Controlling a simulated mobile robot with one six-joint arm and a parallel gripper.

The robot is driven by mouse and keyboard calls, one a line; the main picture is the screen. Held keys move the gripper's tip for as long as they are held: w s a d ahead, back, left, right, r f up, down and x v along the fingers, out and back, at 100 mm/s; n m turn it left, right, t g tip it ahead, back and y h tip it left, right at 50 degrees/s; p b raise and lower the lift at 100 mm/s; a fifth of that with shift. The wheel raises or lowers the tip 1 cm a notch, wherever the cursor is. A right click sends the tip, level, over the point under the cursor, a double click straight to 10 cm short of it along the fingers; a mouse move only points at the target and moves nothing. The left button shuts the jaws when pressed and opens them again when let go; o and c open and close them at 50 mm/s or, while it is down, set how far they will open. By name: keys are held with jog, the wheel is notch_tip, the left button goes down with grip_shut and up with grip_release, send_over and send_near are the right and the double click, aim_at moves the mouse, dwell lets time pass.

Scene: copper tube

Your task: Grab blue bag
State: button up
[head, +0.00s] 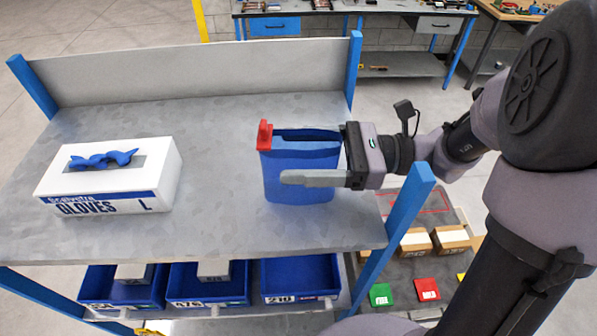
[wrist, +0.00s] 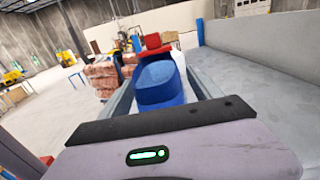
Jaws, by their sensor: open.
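The blue bag (head: 300,172) stands upright on the grey top shelf, with a red clip (head: 265,135) at its upper left edge. My gripper (head: 284,157) reaches in from the right and is open. One finger lies along the front of the bag; the other is mostly hidden behind it. In the wrist view the bag (wrist: 160,84) sits between the two fingers, with the red clip (wrist: 152,41) beyond it. I cannot tell whether either finger touches the bag.
A white glove box (head: 110,178) with blue gloves on top stands at the left of the shelf (head: 215,225). Blue posts (head: 397,225) rise at the shelf corners, one just below my arm. Blue bins (head: 208,285) sit underneath. The shelf between box and bag is clear.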

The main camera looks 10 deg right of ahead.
jog(key=shift+a, duration=0.15)
jog(key=shift+d, duration=0.2)
jog(key=shift+c, duration=1.1)
grip_shut()
